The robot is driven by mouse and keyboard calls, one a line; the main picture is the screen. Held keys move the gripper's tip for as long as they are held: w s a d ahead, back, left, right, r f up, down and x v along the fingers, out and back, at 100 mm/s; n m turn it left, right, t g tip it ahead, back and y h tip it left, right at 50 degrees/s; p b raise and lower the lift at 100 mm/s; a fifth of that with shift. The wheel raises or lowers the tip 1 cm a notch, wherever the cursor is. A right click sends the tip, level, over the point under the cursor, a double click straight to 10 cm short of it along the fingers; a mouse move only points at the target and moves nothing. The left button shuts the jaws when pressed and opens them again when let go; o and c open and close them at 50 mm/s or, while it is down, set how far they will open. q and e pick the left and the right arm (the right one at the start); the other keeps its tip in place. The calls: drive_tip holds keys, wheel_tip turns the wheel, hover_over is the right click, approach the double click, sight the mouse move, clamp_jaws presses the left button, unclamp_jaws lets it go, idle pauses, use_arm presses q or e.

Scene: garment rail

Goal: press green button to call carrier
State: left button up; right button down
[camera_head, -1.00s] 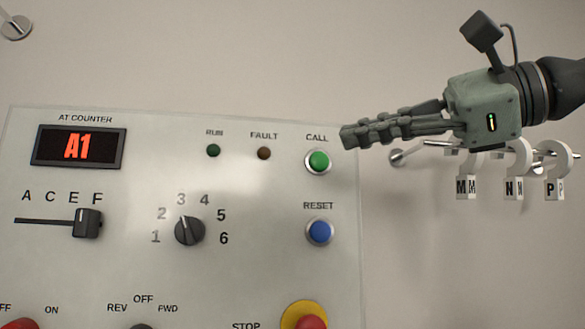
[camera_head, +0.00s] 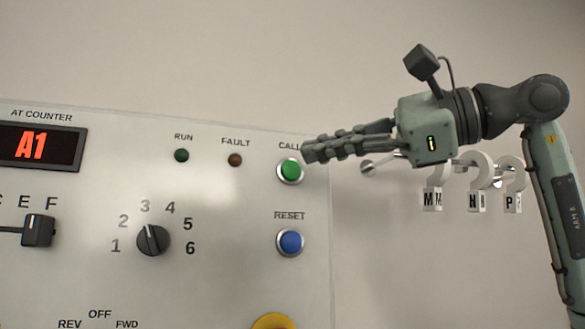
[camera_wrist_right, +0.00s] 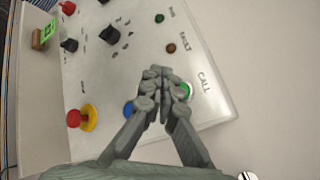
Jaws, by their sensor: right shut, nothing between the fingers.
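The green CALL button (camera_head: 291,170) sits in a metal ring at the upper right of the pale control panel (camera_head: 215,270). My right gripper (camera_head: 309,152) is shut and empty. Its fingertips are just right of the green button in the head view and cover part of the CALL label. In the right wrist view the closed fingers (camera_wrist_right: 158,75) overlap the panel, and the green button (camera_wrist_right: 186,91) shows partly behind the right finger. I cannot tell whether the tips touch the panel. My left gripper is not in view.
A blue RESET button (camera_head: 290,242) is below the green one. A rotary knob (camera_head: 152,240), a slider (camera_head: 38,231) and the A1 display (camera_head: 38,146) are further left. White lettered hooks (camera_head: 475,185) hang on a rail right of the panel. A red stop button (camera_wrist_right: 74,118) has a yellow ring.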

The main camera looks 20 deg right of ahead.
sight(291, 170)
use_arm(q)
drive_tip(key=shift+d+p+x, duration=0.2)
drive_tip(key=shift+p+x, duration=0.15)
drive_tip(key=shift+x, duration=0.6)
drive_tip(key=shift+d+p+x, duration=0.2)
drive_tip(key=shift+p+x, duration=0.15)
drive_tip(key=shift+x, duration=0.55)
use_arm(e)
drive_tip(key=w, duration=0.6)
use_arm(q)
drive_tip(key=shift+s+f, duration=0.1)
use_arm(e)
drive_tip(key=shift+a, duration=0.1)
drive_tip(key=shift+w, duration=0.2)
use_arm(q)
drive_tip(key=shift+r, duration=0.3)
use_arm(e)
drive_tip(key=shift+w, duration=0.25)
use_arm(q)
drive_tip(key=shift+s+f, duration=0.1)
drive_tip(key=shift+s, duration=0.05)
